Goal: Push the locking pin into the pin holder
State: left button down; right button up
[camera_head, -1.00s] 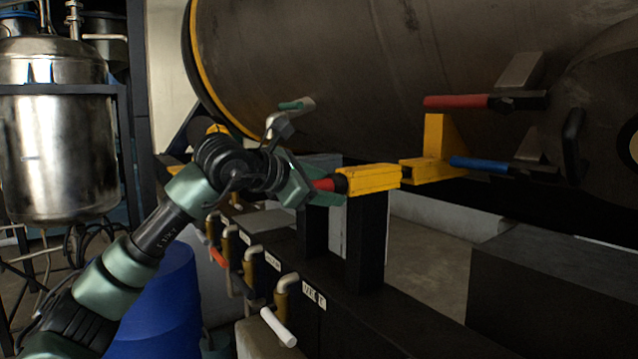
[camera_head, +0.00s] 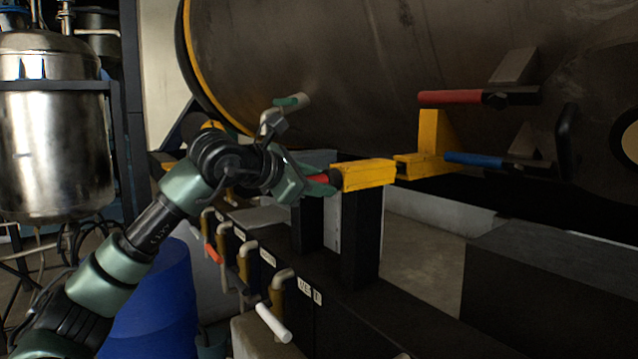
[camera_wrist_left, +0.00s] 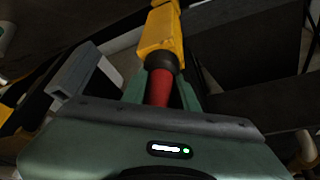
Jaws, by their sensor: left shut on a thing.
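The locking pin (camera_head: 319,179) has a red handle and a black collar. My left gripper (camera_head: 318,183) is shut on the red handle. In the left wrist view the red handle (camera_wrist_left: 159,88) shows between the two green fingers (camera_wrist_left: 160,92), with the black collar against the end of a yellow block. The yellow pin holder (camera_head: 368,175) sits on a black post. The pin's collar meets the holder's left end; how deep the pin sits inside is hidden. My right gripper is not in view.
A second yellow bracket (camera_head: 432,145) stands just right of the holder, near a red-handled lever (camera_head: 450,97) and a blue-handled lever (camera_head: 475,159) on the large dark tank (camera_head: 330,70). Several valves with pipes line the black bench below. A blue drum (camera_head: 155,300) stands lower left.

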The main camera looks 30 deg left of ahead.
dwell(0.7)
pick_arm(q)
jog(key=shift+r, duration=0.15)
jog(key=shift+s+a+b, duration=0.4)
jog(key=shift+s+b, duration=0.1)
jog(key=shift+s, duration=0.35)
jog(key=s+a+b, duration=0.5)
jog(key=s, duration=0.8)
jog(key=s+a+b, duration=0.5)
jog(key=s, duration=0.8)
jog(key=shift+a, duration=0.35)
